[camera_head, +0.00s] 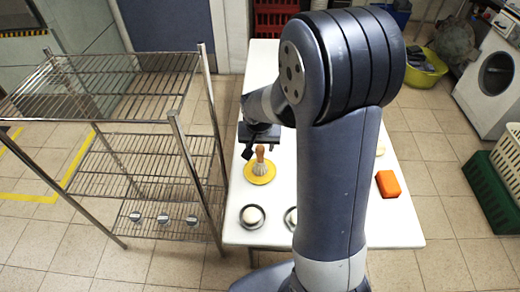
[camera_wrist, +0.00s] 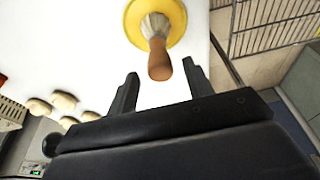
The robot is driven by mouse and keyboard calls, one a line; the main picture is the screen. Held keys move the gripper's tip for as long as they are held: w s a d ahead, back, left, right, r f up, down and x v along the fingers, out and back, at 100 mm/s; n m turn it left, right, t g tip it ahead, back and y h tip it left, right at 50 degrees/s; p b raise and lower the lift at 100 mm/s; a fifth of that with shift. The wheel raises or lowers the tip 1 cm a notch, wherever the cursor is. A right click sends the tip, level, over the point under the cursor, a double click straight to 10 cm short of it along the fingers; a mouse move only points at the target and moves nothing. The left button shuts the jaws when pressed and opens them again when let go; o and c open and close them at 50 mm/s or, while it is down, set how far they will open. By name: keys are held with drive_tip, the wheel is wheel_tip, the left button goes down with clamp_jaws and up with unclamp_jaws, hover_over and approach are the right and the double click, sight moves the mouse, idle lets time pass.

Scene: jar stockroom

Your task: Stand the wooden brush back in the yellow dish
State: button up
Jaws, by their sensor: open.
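The wooden brush (camera_head: 260,160) stands upright on the yellow dish (camera_head: 250,176) on the white table, bristles down and wooden handle up. In the wrist view the brush handle (camera_wrist: 160,60) points toward my gripper (camera_wrist: 160,88), and the yellow dish (camera_wrist: 133,22) lies beyond it around the bristles. My gripper (camera_head: 248,150) is open, just left of the brush handle in the head view. The handle end lies near the gap between the fingers, with no visible contact.
Two small dark dishes with pale contents, one at left (camera_head: 252,228), stand at the table's (camera_head: 238,200) near end. An orange block (camera_head: 388,184) lies at right. A wire rack (camera_head: 185,150) stands close to the table's left edge. Several pale rounded things (camera_wrist: 64,100) show in the wrist view.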

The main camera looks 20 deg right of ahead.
drive_tip(key=v, duration=0.7)
drive_tip(key=shift+s+r, duration=0.15)
drive_tip(key=shift+r, duration=0.25)
drive_tip(key=shift+a, duration=0.1)
